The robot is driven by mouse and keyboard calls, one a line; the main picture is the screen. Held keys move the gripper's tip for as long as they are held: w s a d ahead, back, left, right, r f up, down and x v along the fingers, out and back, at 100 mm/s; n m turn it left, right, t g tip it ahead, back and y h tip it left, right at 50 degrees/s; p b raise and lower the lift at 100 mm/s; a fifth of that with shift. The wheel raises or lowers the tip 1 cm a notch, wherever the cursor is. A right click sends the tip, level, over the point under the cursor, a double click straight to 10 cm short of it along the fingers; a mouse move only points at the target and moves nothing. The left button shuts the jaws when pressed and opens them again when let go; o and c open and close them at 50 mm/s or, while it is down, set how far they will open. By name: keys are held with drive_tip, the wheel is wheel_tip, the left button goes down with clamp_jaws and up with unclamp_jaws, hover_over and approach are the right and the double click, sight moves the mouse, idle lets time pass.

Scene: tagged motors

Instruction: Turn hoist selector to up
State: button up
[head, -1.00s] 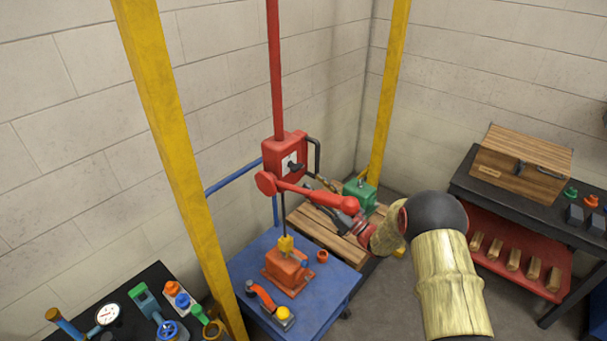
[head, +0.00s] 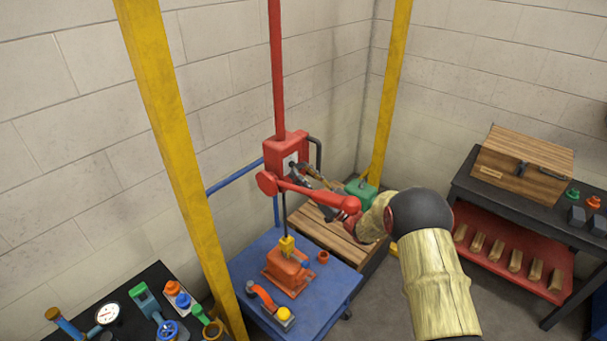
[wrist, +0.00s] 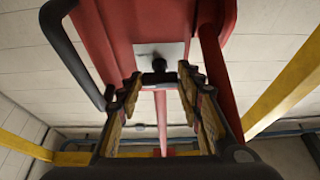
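The red hoist box (head: 288,146) hangs on a red vertical post. Its dark selector knob (wrist: 159,74) sits on a pale plate (wrist: 174,50) on the box face in the wrist view. My gripper (wrist: 160,80) is open, with its yellowish finger pads on either side of the knob. Gaps show between the fingertips and the knob. In the head view my gripper (head: 302,172) is close to the box face and hides much of the knob. The knob's exact setting cannot be read.
A black bent handle (head: 318,150) is on the box's right side. Below, a blue cart (head: 245,267) carries an orange motor (head: 287,268). A yellow post (head: 165,130) stands at left.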

drive_tip(key=c, duration=0.5)
drive_tip(key=shift+n+b, duration=0.3)
drive_tip(key=shift+b, duration=0.2)
drive_tip(key=shift+w+d+r+n+g+b, duration=0.2)
drive_tip(key=shift+n+g+b, duration=1.65)
drive_tip(key=shift+n, duration=1.8)
drive_tip(key=shift+w+d+r+n+g+b, duration=0.15)
drive_tip(key=shift+n+g+b, duration=0.95)
drive_tip(key=shift+n+b, duration=1.95)
drive_tip(key=shift+w+d+r+n+g+b, duration=0.15)
drive_tip(key=shift+n+g+b, duration=1.4)
drive_tip(key=shift+n, duration=2.65)
drive_tip(key=shift+a, duration=0.1)
drive_tip(key=o, duration=0.8)
drive_tip(key=shift+r, duration=0.1)
drive_tip(key=shift+o, duration=0.2)
